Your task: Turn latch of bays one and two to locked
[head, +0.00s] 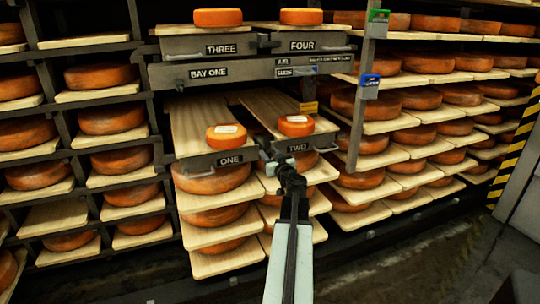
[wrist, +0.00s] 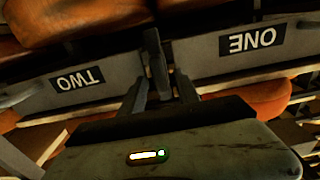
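The drawer marked ONE (head: 217,161) and the drawer marked TWO (head: 310,147) stand out side by side, each with a board and a small labelled cheese wheel on it. My gripper (head: 268,158) is at the gap between their fronts. In the wrist view, which is upside down, the gripper fingers (wrist: 161,88) are apart with nothing clearly held. A dark upright piece (wrist: 153,55) stands just beyond them between the ONE front (wrist: 230,50) and the TWO front (wrist: 95,80). I cannot tell whether it is the latch or how the latch is turned.
Above is a grey beam marked BAY ONE (head: 240,70), with drawers THREE (head: 205,47) and FOUR (head: 300,42) over it. Shelves of cheese wheels (head: 105,118) fill the left and right. Dark floor (head: 400,260) is open at lower right.

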